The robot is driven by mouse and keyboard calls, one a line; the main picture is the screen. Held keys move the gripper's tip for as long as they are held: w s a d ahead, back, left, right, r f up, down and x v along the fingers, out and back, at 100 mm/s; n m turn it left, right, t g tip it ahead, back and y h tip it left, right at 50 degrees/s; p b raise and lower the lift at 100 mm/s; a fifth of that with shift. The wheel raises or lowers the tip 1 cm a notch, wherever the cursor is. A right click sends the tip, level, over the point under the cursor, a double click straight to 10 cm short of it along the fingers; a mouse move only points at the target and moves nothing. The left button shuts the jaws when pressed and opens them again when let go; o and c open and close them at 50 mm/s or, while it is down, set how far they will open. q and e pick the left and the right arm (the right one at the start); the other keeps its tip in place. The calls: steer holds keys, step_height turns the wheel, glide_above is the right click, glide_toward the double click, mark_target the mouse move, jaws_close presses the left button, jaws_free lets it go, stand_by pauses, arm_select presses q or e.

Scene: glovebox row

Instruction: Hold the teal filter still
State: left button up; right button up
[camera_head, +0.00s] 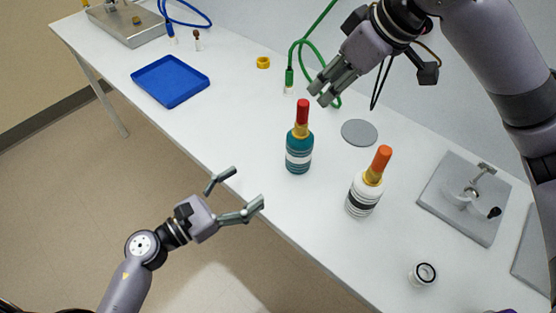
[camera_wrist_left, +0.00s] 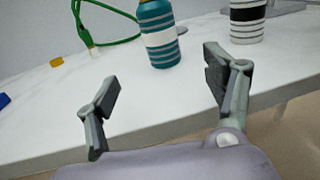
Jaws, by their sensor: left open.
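The teal filter (camera_head: 299,158) stands upright on the white table, a teal bottle shape with a white band, gold collar and red cap. In the left wrist view its lower body (camera_wrist_left: 160,38) shows beyond the fingertips, with its top cut off. My left gripper (camera_head: 248,188) is open and empty at the table's front edge, apart from the filter, its fingers pointing toward it. It also shows in the left wrist view (camera_wrist_left: 162,76). My right gripper (camera_head: 320,95) is above the table, up and right of the red cap. Its finger gap is unclear.
A white filter with an orange cap (camera_head: 364,195) stands to the right of the teal one. A grey disc (camera_head: 359,133), a green hose (camera_head: 306,47) and a yellow ring (camera_head: 263,62) lie behind. A blue tray (camera_head: 170,81) is left. A grey plate with a clamp (camera_head: 450,213) is right.

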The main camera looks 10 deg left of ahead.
mark_target(299, 151)
arm_select(q)
steer(key=x, duration=1.7)
steer(key=shift+f, duration=0.15)
steer(key=shift+c, duration=0.5)
steer(key=c, duration=1.4)
steer(key=shift+o, duration=0.2)
